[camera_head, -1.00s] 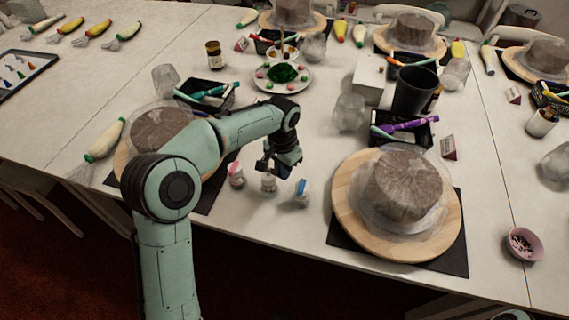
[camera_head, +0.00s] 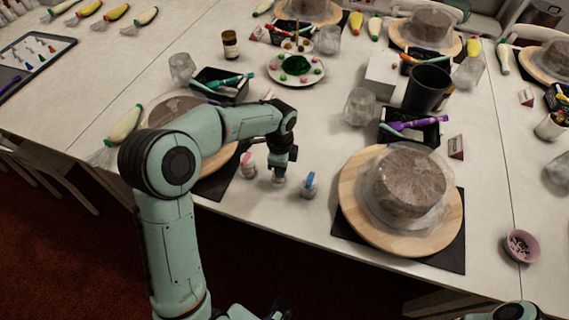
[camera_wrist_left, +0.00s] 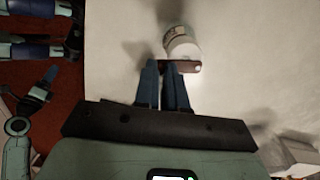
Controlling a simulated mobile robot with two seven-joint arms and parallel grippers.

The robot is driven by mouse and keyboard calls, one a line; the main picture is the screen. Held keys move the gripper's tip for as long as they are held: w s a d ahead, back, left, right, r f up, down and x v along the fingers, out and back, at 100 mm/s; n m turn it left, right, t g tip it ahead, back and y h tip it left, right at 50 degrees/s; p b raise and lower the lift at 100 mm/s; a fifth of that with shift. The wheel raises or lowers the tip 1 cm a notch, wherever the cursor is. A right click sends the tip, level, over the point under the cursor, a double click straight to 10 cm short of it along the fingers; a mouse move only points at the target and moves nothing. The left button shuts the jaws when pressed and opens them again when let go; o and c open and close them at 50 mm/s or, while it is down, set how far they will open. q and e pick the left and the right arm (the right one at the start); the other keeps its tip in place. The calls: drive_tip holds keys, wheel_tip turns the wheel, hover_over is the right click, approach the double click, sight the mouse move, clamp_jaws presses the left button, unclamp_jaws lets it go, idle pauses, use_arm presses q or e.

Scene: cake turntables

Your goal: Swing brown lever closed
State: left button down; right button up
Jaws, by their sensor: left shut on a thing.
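Three small white jars stand in a row near the table's front edge: one with a pink top (camera_head: 248,166), a middle jar (camera_head: 279,181), and one with a blue top (camera_head: 310,184). My left gripper (camera_head: 281,172) points down at the middle jar and hides its top in the head view. In the left wrist view the brown lever (camera_wrist_left: 186,67) lies across the tips of my left gripper (camera_wrist_left: 163,72), beside the white jar (camera_wrist_left: 180,43). The fingers are nearly together on it. Teal and dark parts of mine show at the head view's bottom; the right fingers are not clear.
A wrapped cake on a wooden turntable (camera_head: 352,206) stands right of the jars on a black mat. Another wrapped cake is partly behind my left arm. A black tool tray (camera_head: 428,135) and clear cups stand behind. Bare table lies in front of the jars.

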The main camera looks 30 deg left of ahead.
use_arm(q)
drive_tip(key=shift+s+a+m+p, duration=0.2)
drive_tip(key=shift+a+m+p, duration=0.25)
drive_tip(key=shift+m, duration=0.75)
use_arm(e)
drive_tip(key=shift+w+r, duration=0.3)
drive_tip(key=shift+r, duration=0.35)
use_arm(q)
drive_tip(key=c, duration=1.2)
unclamp_jaws()
wheel_tip(320, 180, up, 13)
drive_tip(key=shift+r+p, duration=0.2)
drive_tip(key=shift+p, duration=0.6)
use_arm(e)
drive_tip(key=shift+w+r, duration=0.25)
drive_tip(key=shift+r, duration=0.25)
drive_tip(key=shift+w+r, duration=0.25)
drive_tip(key=shift+r, duration=0.25)
